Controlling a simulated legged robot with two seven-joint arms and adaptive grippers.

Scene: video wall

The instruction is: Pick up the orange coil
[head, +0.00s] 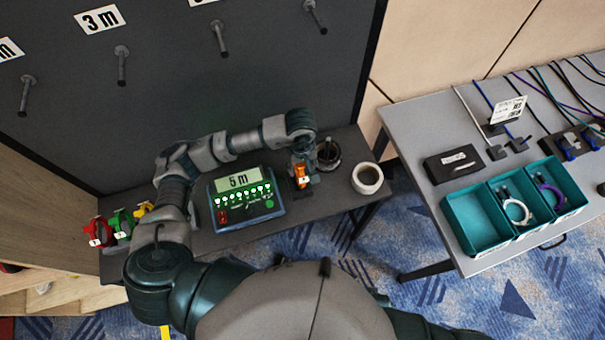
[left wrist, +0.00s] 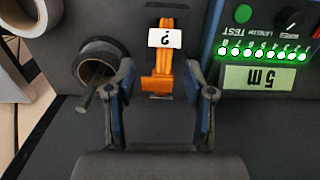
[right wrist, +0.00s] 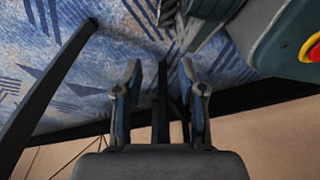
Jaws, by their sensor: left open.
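In the left wrist view the coil (left wrist: 164,75) sits ahead of and between the spread fingers of my left gripper (left wrist: 163,100), which is open and empty. In the head view my left gripper (head: 303,160) is over the coil and partly covers it. My right gripper (right wrist: 161,90) is open and empty in the right wrist view, with carpet and a table leg beyond it.
The tester (head: 246,202) reads "5 m" left of the coil. The dark holder (head: 328,153) and a white tape roll (head: 367,178) stand to its right. Red (head: 98,231) and green (head: 121,223) coils lie at the left end. A grey table (head: 410,130) with teal bins stands right.

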